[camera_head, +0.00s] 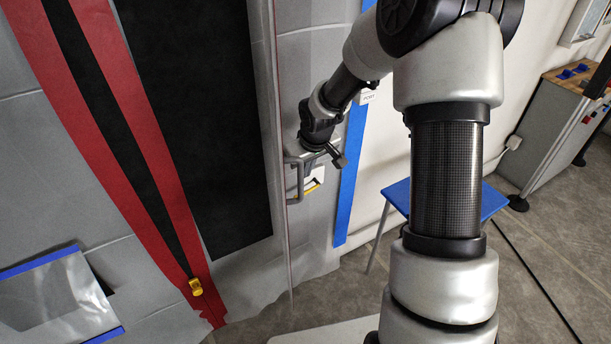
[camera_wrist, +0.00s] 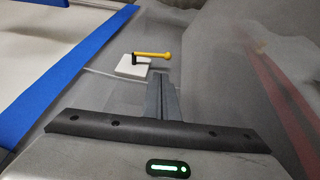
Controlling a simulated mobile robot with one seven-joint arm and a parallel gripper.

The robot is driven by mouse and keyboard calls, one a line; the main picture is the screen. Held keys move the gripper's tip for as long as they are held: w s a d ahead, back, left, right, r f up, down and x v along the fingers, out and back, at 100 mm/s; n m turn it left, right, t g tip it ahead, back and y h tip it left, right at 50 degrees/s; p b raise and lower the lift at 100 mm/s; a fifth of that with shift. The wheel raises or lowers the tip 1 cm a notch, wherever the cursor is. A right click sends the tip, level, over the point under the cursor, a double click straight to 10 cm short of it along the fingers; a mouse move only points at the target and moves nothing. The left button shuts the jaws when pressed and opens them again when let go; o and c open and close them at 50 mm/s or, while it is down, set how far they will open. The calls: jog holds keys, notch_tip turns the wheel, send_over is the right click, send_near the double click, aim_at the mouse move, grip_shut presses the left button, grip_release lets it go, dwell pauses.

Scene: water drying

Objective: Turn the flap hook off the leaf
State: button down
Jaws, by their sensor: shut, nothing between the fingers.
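The flap hook is a yellow lever (camera_wrist: 152,55) with a rounded end and a black pivot, on a small white plate (camera_wrist: 131,68). In the head view the yellow hook (camera_head: 312,187) shows low on the plate, just right of a grey bar handle (camera_head: 291,182). The leaf (camera_head: 283,105) appears to be the pale grey panel around the long vertical seam; whether the hook overlaps it is unclear. My gripper (camera_wrist: 161,78) is shut and empty, its fingertips pointing toward the hook, apparently a little short of it. In the head view my gripper (camera_head: 338,159) is just above the hook.
A blue strip (camera_head: 350,160) runs down the wall right of the hook. A blue stool (camera_head: 398,194) stands behind my arm. Red bands (camera_head: 130,110) with a yellow pull (camera_head: 196,287) border a dark panel at left. A wood-topped cabinet (camera_head: 560,100) stands far right.

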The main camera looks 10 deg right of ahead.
aim_at(307, 192)
jog(key=b+x, duration=0.2)
jog(key=x, duration=1)
jog(key=shift+s+d, duration=0.25)
jog(key=shift+d, duration=0.2)
